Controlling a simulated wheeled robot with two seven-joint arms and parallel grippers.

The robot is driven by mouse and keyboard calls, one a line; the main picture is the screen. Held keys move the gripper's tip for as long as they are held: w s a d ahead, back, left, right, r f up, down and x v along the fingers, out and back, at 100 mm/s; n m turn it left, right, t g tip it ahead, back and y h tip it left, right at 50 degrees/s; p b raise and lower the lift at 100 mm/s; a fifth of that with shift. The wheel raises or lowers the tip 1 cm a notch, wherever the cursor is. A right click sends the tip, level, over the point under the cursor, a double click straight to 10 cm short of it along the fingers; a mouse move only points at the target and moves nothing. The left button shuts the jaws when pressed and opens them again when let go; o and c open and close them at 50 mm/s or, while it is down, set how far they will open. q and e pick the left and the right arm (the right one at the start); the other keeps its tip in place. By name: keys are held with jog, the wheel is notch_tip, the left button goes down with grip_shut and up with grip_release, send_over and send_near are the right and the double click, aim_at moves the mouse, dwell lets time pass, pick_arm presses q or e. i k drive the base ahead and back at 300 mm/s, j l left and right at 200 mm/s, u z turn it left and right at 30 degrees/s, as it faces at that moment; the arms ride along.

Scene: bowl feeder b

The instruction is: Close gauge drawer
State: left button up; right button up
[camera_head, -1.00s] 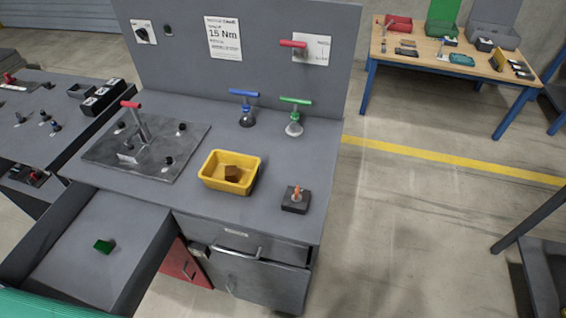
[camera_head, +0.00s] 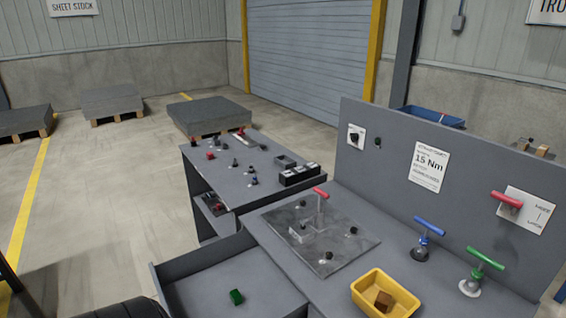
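An open drawer (camera_head: 203,254) juts out of the left end of the grey workbench (camera_head: 450,290), at the bottom of the view. Its floor holds one small green block (camera_head: 236,297). Neither of my grippers is in view.
On the bench are a metal plate with a red-handled tool (camera_head: 320,205), a yellow bin (camera_head: 362,297) with a brown block, and blue (camera_head: 423,240) and green-handled (camera_head: 478,272) tools. A side table (camera_head: 225,170) stands behind. Open floor (camera_head: 90,190) lies left.

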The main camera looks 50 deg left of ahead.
aim_at(197, 284)
jog(key=u, duration=1.05)
